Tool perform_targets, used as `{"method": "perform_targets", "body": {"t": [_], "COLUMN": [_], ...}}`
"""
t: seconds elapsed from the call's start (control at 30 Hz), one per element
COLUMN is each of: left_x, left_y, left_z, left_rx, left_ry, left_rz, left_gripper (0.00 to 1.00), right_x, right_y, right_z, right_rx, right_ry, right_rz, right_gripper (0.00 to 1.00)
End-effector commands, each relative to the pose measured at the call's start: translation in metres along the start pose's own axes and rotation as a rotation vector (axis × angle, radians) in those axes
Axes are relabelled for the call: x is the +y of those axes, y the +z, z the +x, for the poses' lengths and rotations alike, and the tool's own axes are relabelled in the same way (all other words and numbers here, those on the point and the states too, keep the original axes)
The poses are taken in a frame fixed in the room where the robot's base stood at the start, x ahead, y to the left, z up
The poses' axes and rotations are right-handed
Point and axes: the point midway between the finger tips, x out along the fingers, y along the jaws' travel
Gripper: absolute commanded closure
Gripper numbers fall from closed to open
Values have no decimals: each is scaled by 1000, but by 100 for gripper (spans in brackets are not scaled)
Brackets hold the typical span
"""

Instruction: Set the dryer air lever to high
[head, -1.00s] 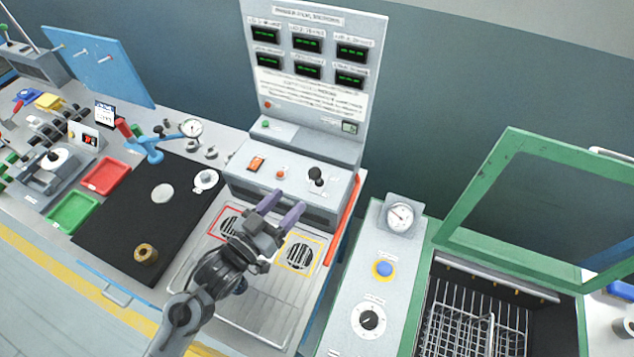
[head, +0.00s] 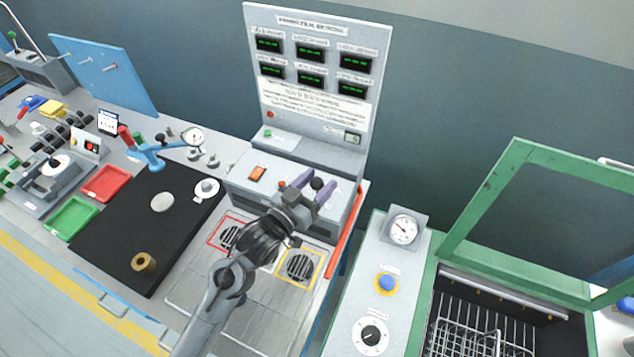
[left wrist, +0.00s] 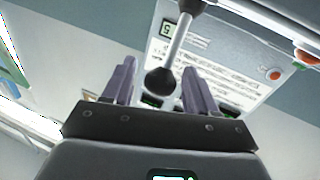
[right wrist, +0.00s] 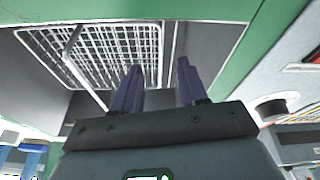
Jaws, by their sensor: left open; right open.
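The air lever, a pale shaft with a black ball knob (head: 317,183), stands on the grey console (head: 240,183) below the display panel. In the left wrist view the knob (left wrist: 160,80) shows between my two spread purple fingers, its shaft running up the picture. My left gripper (head: 312,188) is open around the knob; I cannot tell whether a finger touches it. The lever's base and its markings are mostly hidden by the gripper. My right gripper (right wrist: 158,88) is open and empty near a wire rack (right wrist: 100,50), and is outside the head view.
Two round grilles lie in front, one framed red (head: 229,237), one yellow (head: 300,267). A gauge (head: 403,230) and a green-framed box (head: 480,190) stand to the right.

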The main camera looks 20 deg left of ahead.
Motion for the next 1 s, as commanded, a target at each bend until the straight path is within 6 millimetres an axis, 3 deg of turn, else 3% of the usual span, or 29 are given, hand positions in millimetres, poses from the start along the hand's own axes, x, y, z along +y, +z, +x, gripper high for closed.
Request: {"method": "perform_targets", "body": {"t": [0.27, 0.67, 1.0], "left_x": [0, 0, 0], "left_y": [0, 0, -2], "left_z": [2, 1, 2], "left_rx": [0, 0, -9], "left_ry": [0, 0, -1], "left_rz": [0, 0, -2], "left_gripper": [42, 100, 100], "right_x": [-1, -3, -2], "right_y": [0, -1, -2], "right_z": [0, 0, -5], "right_rx": [0, 1, 0], "right_ry": [-3, -8, -7], "right_rz": [4, 10, 9], "right_gripper": [57, 57, 57]}}
